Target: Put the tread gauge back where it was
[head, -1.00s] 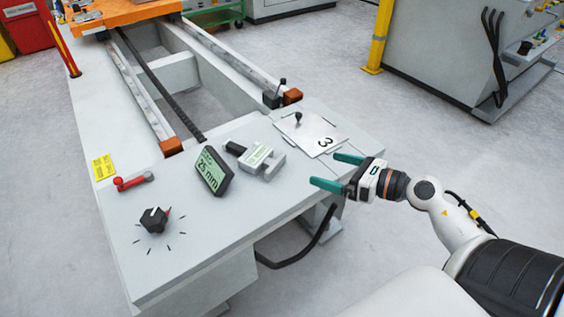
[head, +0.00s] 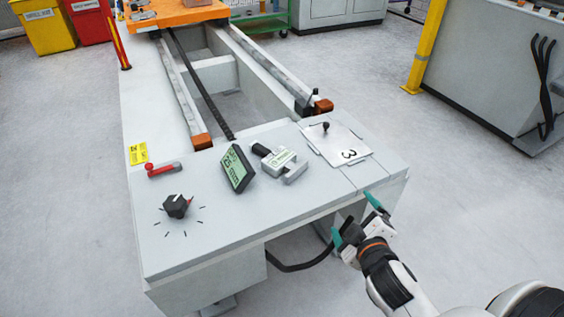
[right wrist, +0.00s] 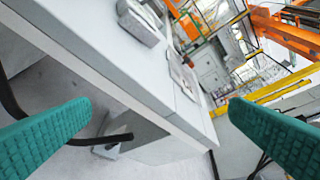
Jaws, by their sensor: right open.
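A grey block at the top of the right wrist view (right wrist: 140,22) appears to be the same gauge. My right gripper (head: 355,219) has green fingers spread apart with nothing between them. It is just off the table's near right edge, apart from the gauge. My left gripper is not in view.
A black display (head: 237,168), a rotary knob (head: 177,206) and a red-handled lever (head: 164,169) stand on the table. The plate marked 3 (head: 336,144) has a black knob. A black cable (head: 300,266) hangs below the edge. The table's front strip is clear.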

